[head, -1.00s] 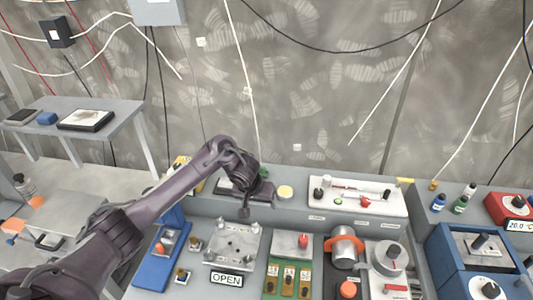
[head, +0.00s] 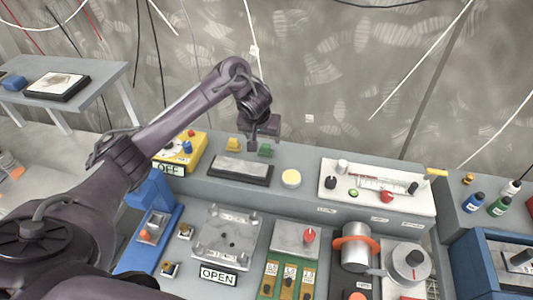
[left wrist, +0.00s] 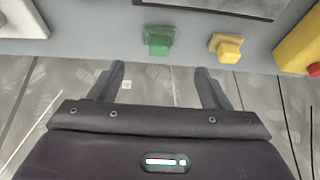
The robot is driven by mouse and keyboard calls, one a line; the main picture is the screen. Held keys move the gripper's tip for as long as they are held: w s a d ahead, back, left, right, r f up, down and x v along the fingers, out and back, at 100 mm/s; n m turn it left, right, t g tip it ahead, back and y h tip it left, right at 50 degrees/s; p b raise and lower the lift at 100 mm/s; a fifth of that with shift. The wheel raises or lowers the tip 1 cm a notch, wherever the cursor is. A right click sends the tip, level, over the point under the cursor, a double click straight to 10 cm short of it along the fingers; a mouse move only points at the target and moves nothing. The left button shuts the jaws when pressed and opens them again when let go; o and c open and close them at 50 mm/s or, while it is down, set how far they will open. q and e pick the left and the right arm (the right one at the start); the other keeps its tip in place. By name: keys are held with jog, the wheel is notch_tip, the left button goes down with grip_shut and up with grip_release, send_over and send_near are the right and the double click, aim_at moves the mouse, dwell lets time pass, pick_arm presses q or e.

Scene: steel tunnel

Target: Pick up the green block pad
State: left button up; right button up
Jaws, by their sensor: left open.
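The green block pad (head: 265,150) sits on the back ledge of the grey bench in the head view, just right of a yellow block (head: 233,144). In the left wrist view the green pad (left wrist: 159,40) lies ahead of the fingers, between their lines, with the yellow block (left wrist: 227,47) to its right. My left gripper (head: 264,143) is open and empty, hanging close to the green pad; it also shows in the left wrist view (left wrist: 164,82). A gap shows between its fingertips and the pad there. My right gripper is not in view.
A dark-framed grey plate (head: 241,169) and a round cream disc (head: 291,178) lie in front of the pad. A yellow box (head: 183,152) stands to the left, a white instrument panel (head: 377,187) to the right. The wall rises behind.

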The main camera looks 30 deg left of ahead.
aim_at(265, 146)
pick_arm(q)
jog(key=x, duration=0.9)
jog(key=shift+w+f, duration=0.1)
jog(key=shift+f, duration=0.1)
jog(key=shift+c, duration=0.4)
jog(key=c, duration=1)
